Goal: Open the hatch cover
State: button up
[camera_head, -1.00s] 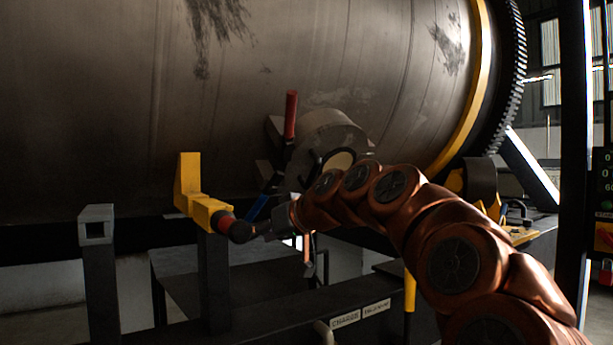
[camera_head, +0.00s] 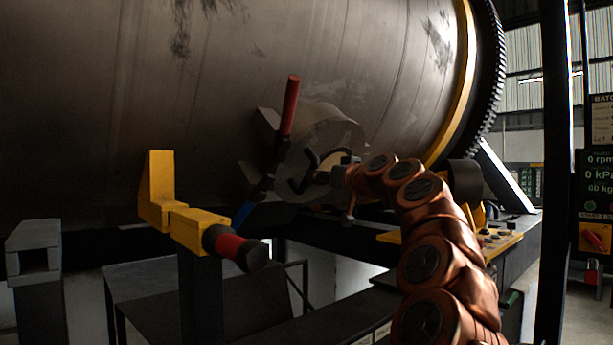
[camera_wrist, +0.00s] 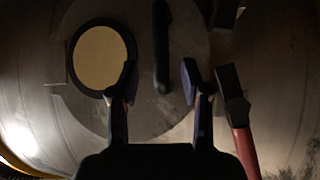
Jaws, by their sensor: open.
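The hatch cover (camera_head: 335,128) is a round grey disc on the side of the large drum, and it lies flat against its seat. In the wrist view the cover (camera_wrist: 165,110) carries a pale round window (camera_wrist: 101,57) with a dark rim and a dark bar handle (camera_wrist: 161,45). A clamp lever with a red grip (camera_head: 290,105) stands upright at its left; the red grip (camera_wrist: 243,150) also shows in the wrist view. My gripper (camera_head: 308,175) is in front of the cover. Its open fingers (camera_wrist: 158,88) are spread, with the bar handle showing between and beyond them.
A yellow bracket (camera_head: 158,190) with a red and black handle (camera_head: 235,247) juts out at lower left. A grey square post (camera_head: 35,255) stands farther left. A dark upright post (camera_head: 553,170) and a control panel (camera_head: 597,190) are at right.

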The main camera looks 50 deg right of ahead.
aim_at(309, 182)
jog(key=shift+p+x, duration=0.95)
jog(key=shift+x, duration=2.15)
jog(key=shift+c, duration=0.2)
grip_shut()
